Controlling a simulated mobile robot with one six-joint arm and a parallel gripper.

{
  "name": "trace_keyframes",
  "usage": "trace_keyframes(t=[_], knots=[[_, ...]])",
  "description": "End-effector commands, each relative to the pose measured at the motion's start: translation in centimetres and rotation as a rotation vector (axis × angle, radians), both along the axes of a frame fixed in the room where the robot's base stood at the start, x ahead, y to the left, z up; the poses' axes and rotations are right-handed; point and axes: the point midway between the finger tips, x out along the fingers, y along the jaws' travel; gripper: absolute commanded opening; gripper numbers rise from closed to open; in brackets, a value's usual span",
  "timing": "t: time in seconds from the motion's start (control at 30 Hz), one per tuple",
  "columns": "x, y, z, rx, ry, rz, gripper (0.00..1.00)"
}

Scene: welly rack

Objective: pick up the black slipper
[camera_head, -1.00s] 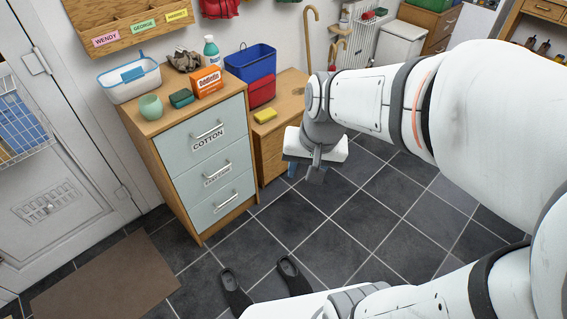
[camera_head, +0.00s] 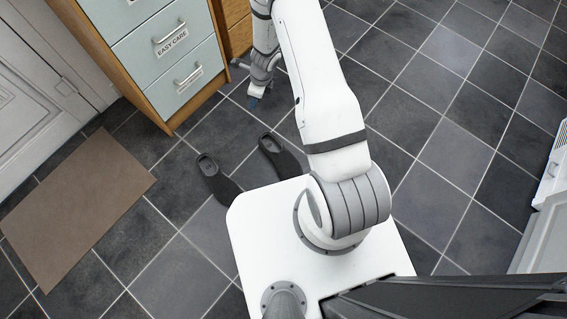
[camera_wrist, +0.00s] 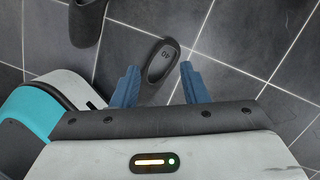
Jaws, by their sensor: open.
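Two black slippers lie side by side on the dark tiled floor in the head view, a left one (camera_head: 217,179) and a right one (camera_head: 284,157). My gripper (camera_head: 254,101) hangs above the floor just beyond the right slipper, with its blue fingertips pointing down. In the wrist view my gripper (camera_wrist: 158,72) is open, with the two blue fingers apart. One black slipper (camera_wrist: 160,64) shows in the gap between them, its open end with a size mark facing up. The other slipper (camera_wrist: 86,22) is at the upper left, partly cut off. Nothing is held.
A wooden drawer unit (camera_head: 172,50) with pale fronts stands at the upper left, close to my gripper. A brown mat (camera_head: 75,205) lies on the floor at left by a white door (camera_head: 40,100). A pale cabinet (camera_head: 548,235) is at the right edge. Tiles at upper right are clear.

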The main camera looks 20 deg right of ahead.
Motion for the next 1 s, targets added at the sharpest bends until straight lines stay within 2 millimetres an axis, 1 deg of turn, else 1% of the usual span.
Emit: trace_keyframes(t=[0.03, 0.07, 0.1, 0.2, 0.3, 0.4, 0.6, 0.7, 0.87, 1.0], knots=[[-0.9, -0.3, -5.4, -0.011, 0.041, -0.084, 0.40], [-1.3, -0.5, -7.6, -0.017, 0.061, -0.137, 0.40], [-1.9, -0.7, -10.3, -0.029, 0.084, -0.204, 0.40], [-3.5, -1.3, -16.0, -0.058, 0.136, -0.354, 0.40], [-5.0, -1.8, -20.1, -0.084, 0.172, -0.463, 0.40], [-6.1, -2.2, -22.4, -0.103, 0.194, -0.531, 0.40], [-6.8, -2.2, -25.0, -0.114, 0.206, -0.571, 0.40], [-6.9, -2.1, -26.1, -0.115, 0.206, -0.570, 0.40], [-7.1, -2.0, -27.1, -0.114, 0.205, -0.568, 0.40], [-7.5, -1.8, -28.6, -0.114, 0.205, -0.567, 0.40]])
